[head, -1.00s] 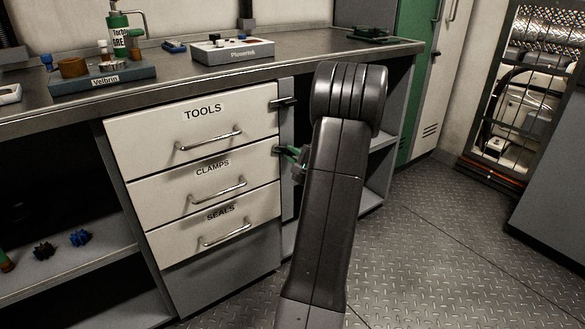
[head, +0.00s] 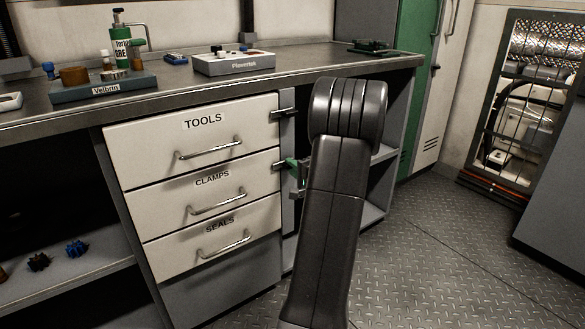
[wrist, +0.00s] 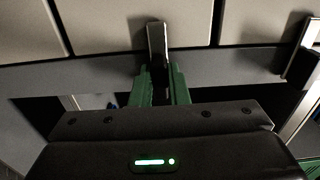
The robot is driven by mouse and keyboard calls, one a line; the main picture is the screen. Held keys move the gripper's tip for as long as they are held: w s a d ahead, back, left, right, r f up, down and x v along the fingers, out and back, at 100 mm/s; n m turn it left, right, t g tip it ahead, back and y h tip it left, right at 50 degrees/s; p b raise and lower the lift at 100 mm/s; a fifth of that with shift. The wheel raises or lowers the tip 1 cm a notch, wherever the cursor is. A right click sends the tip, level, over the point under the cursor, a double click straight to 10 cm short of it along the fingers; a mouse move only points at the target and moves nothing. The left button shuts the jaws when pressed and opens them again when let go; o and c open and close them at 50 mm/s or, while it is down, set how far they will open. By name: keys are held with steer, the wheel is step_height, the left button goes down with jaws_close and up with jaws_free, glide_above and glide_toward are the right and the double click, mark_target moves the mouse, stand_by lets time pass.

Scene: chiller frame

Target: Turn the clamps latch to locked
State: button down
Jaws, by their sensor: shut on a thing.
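The clamps latch (head: 279,166) is a small dark bar at the right edge of the drawer labelled CLAMPS (head: 190,192). It lies across the gap between the drawer front and the cabinet's side frame, about level. My gripper (head: 291,164) has green fingers and is shut on this latch. In the wrist view the latch (wrist: 157,42) stands between the fingers of my gripper (wrist: 161,78), and its tip overlaps the pale drawer front. My arm hides part of the gripper in the head view.
The tools latch (head: 284,113) lies level above, across the TOOLS drawer (head: 190,137) edge. The SEALS drawer (head: 210,240) is below; all three drawers look closed. The bench top (head: 300,68) overhangs them. Open shelving (head: 372,215) stands to the right, with clear floor (head: 440,260) beyond.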

steer(key=c, duration=1.4)
jaws_free()
steer(key=shift+s, duration=0.1)
steer(key=p+v, duration=0.3)
steer(key=v, duration=1)
steer(key=shift+s+d, duration=0.25)
steer(key=shift+w, duration=0.1)
steer(key=b+x, duration=0.3)
steer(key=x, duration=1)
steer(key=shift+w+a, duration=0.25)
steer(key=shift+w, duration=0.05)
